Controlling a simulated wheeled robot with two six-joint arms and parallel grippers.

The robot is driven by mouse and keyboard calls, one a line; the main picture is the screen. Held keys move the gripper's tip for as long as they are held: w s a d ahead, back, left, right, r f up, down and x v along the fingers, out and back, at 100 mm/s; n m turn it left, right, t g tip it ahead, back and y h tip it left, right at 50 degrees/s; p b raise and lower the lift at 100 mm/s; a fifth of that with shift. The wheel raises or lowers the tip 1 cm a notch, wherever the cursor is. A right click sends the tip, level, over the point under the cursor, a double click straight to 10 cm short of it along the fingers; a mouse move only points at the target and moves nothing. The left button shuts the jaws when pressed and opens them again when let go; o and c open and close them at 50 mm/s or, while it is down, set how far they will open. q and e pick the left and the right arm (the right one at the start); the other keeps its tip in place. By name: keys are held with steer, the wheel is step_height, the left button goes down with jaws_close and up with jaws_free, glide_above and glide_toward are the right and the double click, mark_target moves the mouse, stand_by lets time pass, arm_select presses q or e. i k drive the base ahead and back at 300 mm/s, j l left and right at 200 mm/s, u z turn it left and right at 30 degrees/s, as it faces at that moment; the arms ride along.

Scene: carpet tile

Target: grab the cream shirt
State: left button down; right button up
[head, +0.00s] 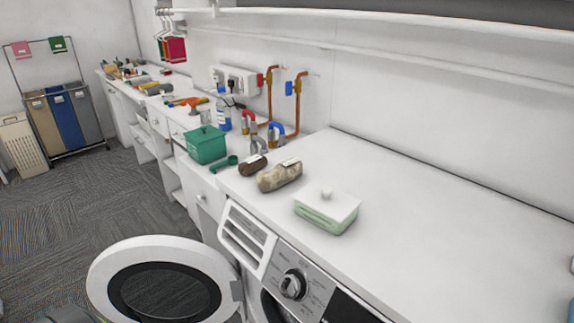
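No garment that I can clearly tell as a cream shirt shows in the head view. A mottled beige bundle (280,177) with a white tag lies on the white worktop above the washing machine; it may be rolled cloth, but I cannot tell. A smaller dark brown bundle (252,166), also tagged, lies just behind it to the left. The washing machine (290,285) has its round door (105,285) swung open to the left. Its drum interior is mostly cut off by the bottom edge. Neither of my grippers shows in the picture.
A green bin (206,144) and blue bottle (223,110) stand farther back. Laundry sorter bags (60,118) stand far left; carpet between is open.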

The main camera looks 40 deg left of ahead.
mark_target(289, 169)
steer(key=u, duration=1.15)
